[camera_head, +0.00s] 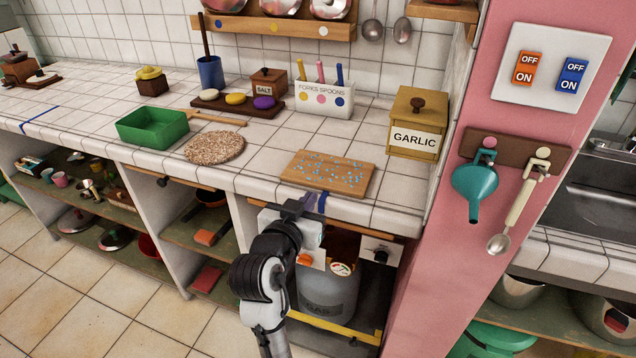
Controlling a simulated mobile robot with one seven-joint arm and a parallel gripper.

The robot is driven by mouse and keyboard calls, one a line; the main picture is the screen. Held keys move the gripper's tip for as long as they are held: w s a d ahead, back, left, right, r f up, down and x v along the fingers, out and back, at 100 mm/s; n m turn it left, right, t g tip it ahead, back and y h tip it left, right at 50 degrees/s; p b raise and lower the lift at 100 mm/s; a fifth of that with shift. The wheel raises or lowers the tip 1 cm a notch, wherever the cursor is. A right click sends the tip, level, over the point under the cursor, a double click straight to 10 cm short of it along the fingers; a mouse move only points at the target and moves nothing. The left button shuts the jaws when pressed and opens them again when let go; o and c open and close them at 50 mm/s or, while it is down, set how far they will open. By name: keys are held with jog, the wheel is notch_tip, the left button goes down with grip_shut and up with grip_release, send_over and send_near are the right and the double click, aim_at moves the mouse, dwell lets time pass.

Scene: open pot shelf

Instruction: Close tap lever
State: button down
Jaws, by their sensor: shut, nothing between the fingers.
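A grey gas bottle (328,292) stands in the open bay under the tiled counter. An orange part (304,260) and a round gauge (341,269) show near its top. I cannot tell for sure which part is the tap lever; my arm covers part of this area. My gripper (297,208) is at the counter's front edge, above and left of the orange part. It is shut and holds nothing. Whether its tips touch anything is too small to tell.
A wooden board with blue bits (328,173) lies on the counter just behind my gripper. A yellow bar (335,331) crosses low in front of the bottle. A pink pillar (420,255) stands to the right. The floor (110,300) at left is clear.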

aim_at(329, 174)
jog(key=p+x, duration=0.1)
jog(key=x, duration=0.3)
jog(key=r+x, duration=0.1)
jog(key=x, duration=0.3)
jog(key=r+p+x, duration=0.1)
jog(key=x, duration=0.3)
jog(key=shift+w+d+r+p, duration=0.1)
jog(key=shift+w+d+p, duration=0.1)
jog(key=shift+w+p, duration=0.2)
jog(key=shift+s+f, duration=0.15)
jog(key=shift+f, duration=0.8)
jog(key=shift+f, duration=0.1)
